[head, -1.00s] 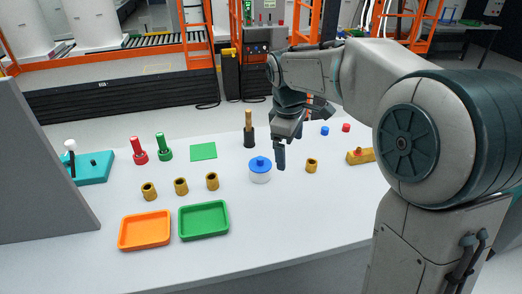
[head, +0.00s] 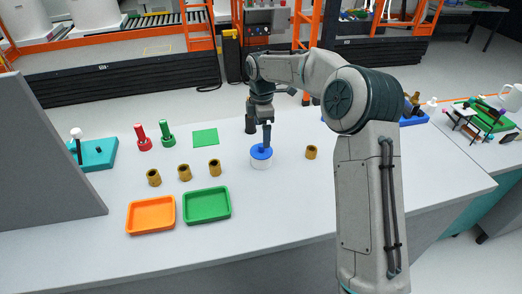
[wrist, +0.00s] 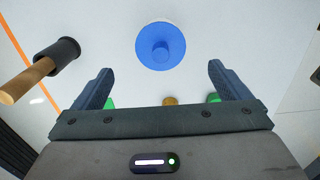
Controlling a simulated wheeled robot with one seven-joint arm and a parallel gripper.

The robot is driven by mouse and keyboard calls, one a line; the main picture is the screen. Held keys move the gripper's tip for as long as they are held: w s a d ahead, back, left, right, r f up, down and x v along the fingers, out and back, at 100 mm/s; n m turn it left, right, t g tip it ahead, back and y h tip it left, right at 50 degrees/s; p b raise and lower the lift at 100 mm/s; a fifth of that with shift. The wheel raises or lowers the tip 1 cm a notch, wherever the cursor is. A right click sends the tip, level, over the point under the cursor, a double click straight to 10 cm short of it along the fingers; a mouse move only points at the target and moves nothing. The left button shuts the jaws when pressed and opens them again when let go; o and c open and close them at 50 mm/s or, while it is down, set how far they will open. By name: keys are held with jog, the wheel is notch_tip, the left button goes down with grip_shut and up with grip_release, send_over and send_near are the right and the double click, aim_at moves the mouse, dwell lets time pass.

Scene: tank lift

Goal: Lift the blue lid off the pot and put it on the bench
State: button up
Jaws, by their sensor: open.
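The blue lid (head: 261,152) with a round knob sits on the white pot (head: 261,163) near the middle of the bench (head: 300,200). In the wrist view the lid (wrist: 161,46) shows from above, beyond the fingertips and roughly centred between them. My gripper (head: 267,136) points down just above the lid in the head view, and its finger partly covers the knob. In the wrist view my gripper (wrist: 160,78) is open with nothing between its fingers. I cannot tell whether a finger touches the knob in the head view.
Brass rings (head: 214,167) and one more ring (head: 311,152) flank the pot. Green (head: 207,205) and orange (head: 151,215) trays lie front left. Bench right of the pot is mostly clear.

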aim_at(261, 145)
notch_tip(261, 145, down, 7)
jog(key=shift+f+p, duration=0.15)
jog(key=shift+p, duration=0.7)
jog(key=shift+s, duration=0.1)
jog(key=c, duration=1.1)
